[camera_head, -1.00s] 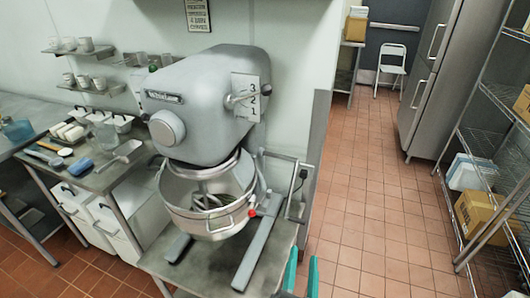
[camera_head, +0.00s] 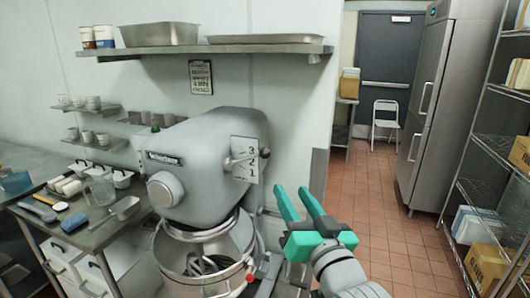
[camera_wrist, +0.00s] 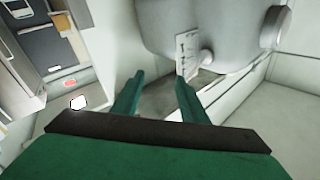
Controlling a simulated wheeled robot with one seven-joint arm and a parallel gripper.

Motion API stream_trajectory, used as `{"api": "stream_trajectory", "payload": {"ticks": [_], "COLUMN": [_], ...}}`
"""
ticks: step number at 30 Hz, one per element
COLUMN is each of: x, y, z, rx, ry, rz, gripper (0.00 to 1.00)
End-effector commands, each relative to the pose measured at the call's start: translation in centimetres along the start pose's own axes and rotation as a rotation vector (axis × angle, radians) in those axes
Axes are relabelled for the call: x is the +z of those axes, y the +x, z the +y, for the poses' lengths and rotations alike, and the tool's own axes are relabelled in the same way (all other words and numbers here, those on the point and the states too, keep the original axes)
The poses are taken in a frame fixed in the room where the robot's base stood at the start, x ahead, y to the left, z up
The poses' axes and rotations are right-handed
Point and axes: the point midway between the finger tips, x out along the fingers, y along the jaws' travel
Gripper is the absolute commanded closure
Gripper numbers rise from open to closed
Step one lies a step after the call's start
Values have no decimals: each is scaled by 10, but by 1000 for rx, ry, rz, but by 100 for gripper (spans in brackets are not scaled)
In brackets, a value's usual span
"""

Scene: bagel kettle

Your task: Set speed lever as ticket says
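The large grey mixer (camera_head: 205,165) stands on a table with its bowl (camera_head: 205,258) under the head. A white number plate (camera_head: 245,160) on its side reads 3, 2, 1 from top to bottom. The short metal speed lever (camera_head: 233,161) lies across it, near the 2; its exact setting is unclear. A framed text card (camera_head: 200,77) hangs on the wall; its words are too small to read, and I cannot tell if it is the ticket. My gripper (camera_head: 292,191) is open and empty, right of the plate. The plate (camera_wrist: 187,52) shows just beyond the fingertips in the wrist view.
A wall shelf (camera_head: 210,50) with metal pans runs above the mixer. A side table (camera_head: 95,210) at left holds a scoop and tubs. A wire rack (camera_head: 490,185) and steel fridge (camera_head: 435,110) stand at right; the tiled floor between is open.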

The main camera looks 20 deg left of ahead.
Motion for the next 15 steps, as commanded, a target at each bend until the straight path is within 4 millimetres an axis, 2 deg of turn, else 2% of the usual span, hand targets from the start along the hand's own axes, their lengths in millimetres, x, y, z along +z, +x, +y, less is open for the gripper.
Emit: {"api": "stream_trajectory", "payload": {"ticks": [1,6,15], "x": [-15,-43,-59], "y": [1,1,0], "z": [-9,-33,-51], "rx": [-13,-40,-50], "ry": [-36,-122,-193], "rz": [-12,-71,-127], "gripper": [60,60,60]}}
